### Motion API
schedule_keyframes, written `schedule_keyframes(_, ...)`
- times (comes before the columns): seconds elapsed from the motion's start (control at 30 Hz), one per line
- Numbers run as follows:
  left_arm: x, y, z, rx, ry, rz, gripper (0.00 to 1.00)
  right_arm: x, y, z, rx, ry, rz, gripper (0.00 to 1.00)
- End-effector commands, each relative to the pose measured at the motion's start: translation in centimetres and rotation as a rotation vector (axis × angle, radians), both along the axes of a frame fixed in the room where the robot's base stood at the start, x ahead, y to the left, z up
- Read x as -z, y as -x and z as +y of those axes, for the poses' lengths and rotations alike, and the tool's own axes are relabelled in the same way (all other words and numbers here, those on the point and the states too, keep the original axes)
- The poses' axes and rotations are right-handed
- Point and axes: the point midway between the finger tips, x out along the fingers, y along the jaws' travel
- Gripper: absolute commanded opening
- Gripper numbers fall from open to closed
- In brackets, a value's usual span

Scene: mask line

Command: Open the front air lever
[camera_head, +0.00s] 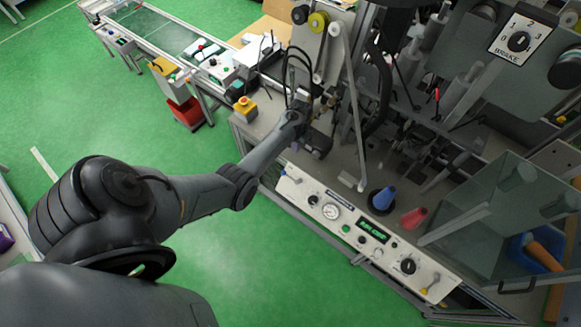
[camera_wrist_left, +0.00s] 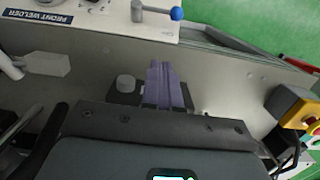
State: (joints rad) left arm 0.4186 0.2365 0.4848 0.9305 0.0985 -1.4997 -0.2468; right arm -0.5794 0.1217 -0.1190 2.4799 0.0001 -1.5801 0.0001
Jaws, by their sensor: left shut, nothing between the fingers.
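A small lever with a blue ball knob (camera_head: 284,172) sits at the left end of the white control panel (camera_head: 318,203). In the left wrist view the same lever (camera_wrist_left: 157,10) shows at the top edge, its short metal arm pointing right from a round pivot to the blue knob. The panel beside it is labelled "FRONT WELDER". My left gripper (camera_wrist_left: 167,88) has purple fingers, shut together and empty. They are over the grey machine top, apart from the lever. In the head view my left gripper (camera_head: 309,148) is partly hidden by its wrist. My right gripper is not seen.
A yellow box with a red button (camera_head: 244,105) stands left of my left wrist. A slanted metal arm (camera_head: 350,110) and machine parts stand right of it. Green floor lies in front.

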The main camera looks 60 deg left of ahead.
Motion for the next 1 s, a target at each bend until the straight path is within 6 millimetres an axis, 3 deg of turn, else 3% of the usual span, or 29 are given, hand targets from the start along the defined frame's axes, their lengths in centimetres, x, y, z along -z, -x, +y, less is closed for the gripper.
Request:
schedule_keyframes(0.27,1.8,0.2,-0.1,0.0,0.0,0.001,0.0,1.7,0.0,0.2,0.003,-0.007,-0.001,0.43)
schedule_keyframes(0.9,10.6,0.9,-0.4,0.0,0.0,0.0,0.0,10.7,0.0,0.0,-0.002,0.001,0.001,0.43)
schedule_keyframes(1.0,11.0,2.0,-1.0,0.0,0.001,0.003,0.0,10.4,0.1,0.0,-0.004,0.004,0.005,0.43)
